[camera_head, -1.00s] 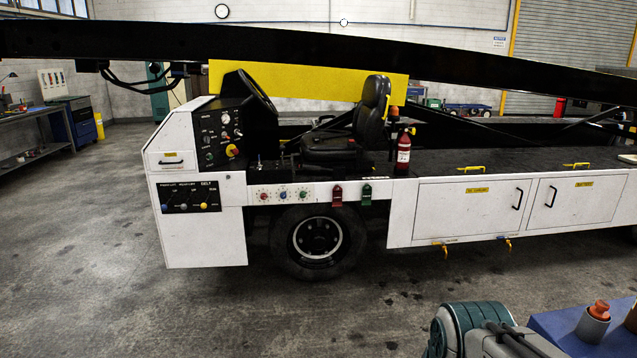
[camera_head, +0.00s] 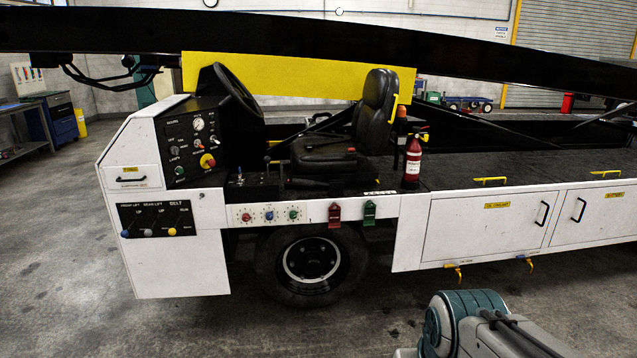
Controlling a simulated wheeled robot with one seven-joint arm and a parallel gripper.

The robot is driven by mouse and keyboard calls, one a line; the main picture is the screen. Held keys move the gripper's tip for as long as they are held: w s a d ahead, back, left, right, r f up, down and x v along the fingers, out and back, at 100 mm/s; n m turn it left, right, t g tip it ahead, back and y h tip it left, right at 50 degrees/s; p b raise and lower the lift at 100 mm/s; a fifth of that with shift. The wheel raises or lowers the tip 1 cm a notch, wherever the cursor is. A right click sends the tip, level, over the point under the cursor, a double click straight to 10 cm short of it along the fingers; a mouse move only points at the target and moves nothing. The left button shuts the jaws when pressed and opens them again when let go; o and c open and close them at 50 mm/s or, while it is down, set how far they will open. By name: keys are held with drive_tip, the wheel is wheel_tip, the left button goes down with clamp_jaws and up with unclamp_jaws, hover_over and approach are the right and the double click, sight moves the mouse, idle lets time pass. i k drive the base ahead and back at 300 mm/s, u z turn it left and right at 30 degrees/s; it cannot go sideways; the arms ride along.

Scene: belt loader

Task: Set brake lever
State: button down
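The white belt loader (camera_head: 170,262) stands in front of me, side on. Several small levers rise from a dark console (camera_head: 254,187) left of the black seat (camera_head: 375,120); which of them is the brake lever I cannot tell at this size. A dark lever with a knob (camera_head: 267,160) stands upright beside the seat. The steering wheel (camera_head: 238,90) and a gauge panel (camera_head: 198,143) are to its left. Part of my arm shows at the bottom right, well apart from the loader. My gripper is not in view.
A red fire extinguisher (camera_head: 413,160) stands on the deck right of the seat. The black boom (camera_head: 300,38) runs overhead across the loader. A front panel (camera_head: 158,219) has three coloured-knob levers. The grey floor (camera_head: 330,335) before the loader is clear.

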sight(295, 181)
drive_tip(key=i, duration=3)
drive_tip(key=u, duration=0.3)
